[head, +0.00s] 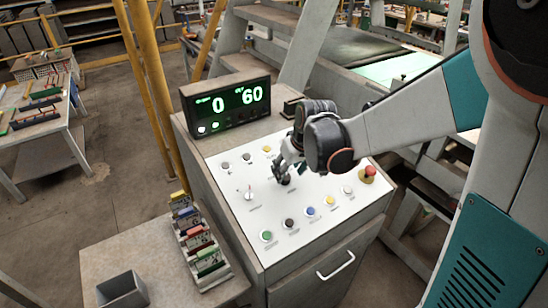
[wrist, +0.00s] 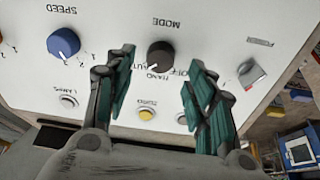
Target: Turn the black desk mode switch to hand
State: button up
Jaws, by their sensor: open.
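The black mode switch (wrist: 160,56) is a round knob on the white desk panel, with MODE printed above it and HAND, AUTO and OFF printed around its lower side in the wrist view, where the lettering is upside down. I cannot make out which word its pointer faces. My gripper (wrist: 161,64) is open, with one teal-padded finger on each side of the knob. I cannot tell whether the fingers touch it. In the head view my gripper (head: 286,166) is low over the panel, and the dark knob (head: 284,181) shows partly beneath it.
A blue speed knob (wrist: 63,43) is left of the fingers and a grey power switch (wrist: 250,74) is to the right. A yellow button (wrist: 146,114) lies between the fingers' bases. In the head view, a red mushroom button (head: 370,171) and a display (head: 228,106) stand on the desk.

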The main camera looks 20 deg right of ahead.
aim_at(286, 176)
jog(key=shift+x, duration=1.95)
jog(key=c, duration=1.1)
